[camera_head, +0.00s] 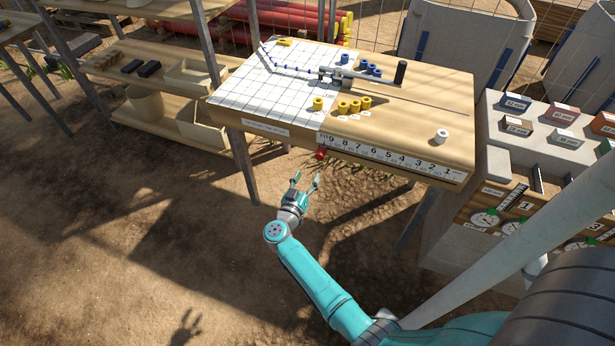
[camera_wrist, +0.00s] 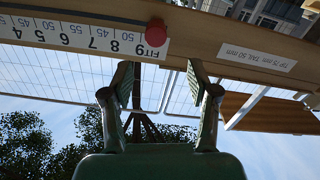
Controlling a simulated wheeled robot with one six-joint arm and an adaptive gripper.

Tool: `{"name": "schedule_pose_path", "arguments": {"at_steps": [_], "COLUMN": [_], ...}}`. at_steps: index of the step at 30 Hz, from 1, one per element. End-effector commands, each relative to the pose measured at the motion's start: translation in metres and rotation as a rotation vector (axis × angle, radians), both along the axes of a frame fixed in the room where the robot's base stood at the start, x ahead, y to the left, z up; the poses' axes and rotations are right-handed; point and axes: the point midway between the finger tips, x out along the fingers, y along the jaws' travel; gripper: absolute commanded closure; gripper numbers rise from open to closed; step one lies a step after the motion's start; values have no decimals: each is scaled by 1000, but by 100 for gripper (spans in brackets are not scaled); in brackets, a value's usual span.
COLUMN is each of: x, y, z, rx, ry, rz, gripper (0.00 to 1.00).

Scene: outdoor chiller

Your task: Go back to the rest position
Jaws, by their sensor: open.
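My gripper (camera_head: 305,182) is open and empty in the head view. It hangs in the air in front of the wooden table, near its front left part and below the level of its top. My teal arm reaches up to it from the lower right. In the wrist view my gripper's two fingers (camera_wrist: 160,92) stand well apart with nothing between them. The wrist picture looks upside down, with the table's front edge across the top and sky below.
The wooden table (camera_head: 440,98) carries a white grid sheet, yellow and blue cylinders and a white ring (camera_head: 441,136). A red knob (camera_head: 320,154) sits on its front edge, close to my gripper. A block stand (camera_head: 500,160) is at right, shelves at left. Bare ground lies lower left.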

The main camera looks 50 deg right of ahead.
Motion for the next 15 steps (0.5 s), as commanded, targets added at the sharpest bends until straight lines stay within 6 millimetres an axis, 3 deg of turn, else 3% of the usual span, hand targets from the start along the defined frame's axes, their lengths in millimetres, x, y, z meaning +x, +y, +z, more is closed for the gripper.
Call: {"name": "schedule_pose_path", "arguments": {"at_steps": [11,15], "x": [0,-12], "y": [0,7], "z": [0,-2], "rx": [-1,-15], "ry": [0,-18], "rz": [1,31], "gripper": [40,40]}}
